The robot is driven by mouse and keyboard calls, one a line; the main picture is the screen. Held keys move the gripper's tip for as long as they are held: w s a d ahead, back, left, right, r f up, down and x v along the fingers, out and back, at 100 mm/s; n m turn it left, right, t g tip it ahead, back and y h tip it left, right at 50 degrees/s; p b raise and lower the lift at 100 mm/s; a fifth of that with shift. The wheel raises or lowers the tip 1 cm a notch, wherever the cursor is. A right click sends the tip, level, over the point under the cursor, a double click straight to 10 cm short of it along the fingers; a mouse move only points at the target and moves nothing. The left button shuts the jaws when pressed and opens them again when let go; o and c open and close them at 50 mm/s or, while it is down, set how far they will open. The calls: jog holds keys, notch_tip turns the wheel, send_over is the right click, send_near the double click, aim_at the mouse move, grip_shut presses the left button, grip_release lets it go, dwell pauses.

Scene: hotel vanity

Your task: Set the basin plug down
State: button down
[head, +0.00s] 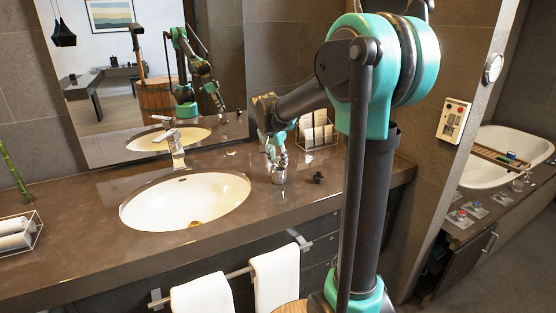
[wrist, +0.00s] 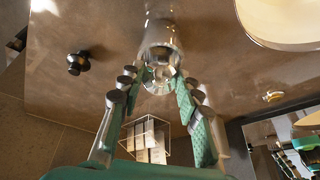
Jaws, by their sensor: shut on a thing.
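My gripper (head: 277,152) reaches down over the counter to the right of the basin. In the wrist view its fingers (wrist: 164,78) close on both sides of the near end of a shiny silver cup-shaped thing (wrist: 160,45). In the head view this silver thing (head: 279,174) is upright at or just above the counter; I cannot tell whether it touches. I cannot tell whether it is the basin plug or whether the plug is in it. A small black knobbed piece (head: 319,178) lies apart to the right, also in the wrist view (wrist: 78,62).
The white basin (head: 150,210) lies to the left, with its tap (head: 174,148) behind. A small brass piece (wrist: 272,96) lies on the counter (head: 85,240). A wire rack (head: 318,146) stands behind my gripper, near the mirror (head: 110,100). Towels (head: 275,275) hang in front.

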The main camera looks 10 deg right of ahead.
jog(key=shift+f, duration=0.55)
jog(key=c, duration=1.1)
grip_release()
jog(key=shift+o, duration=0.2)
jog(key=shift+r, duration=0.5)
jog(key=v, duration=1.2)
jog(key=shift+d+r, duration=0.1)
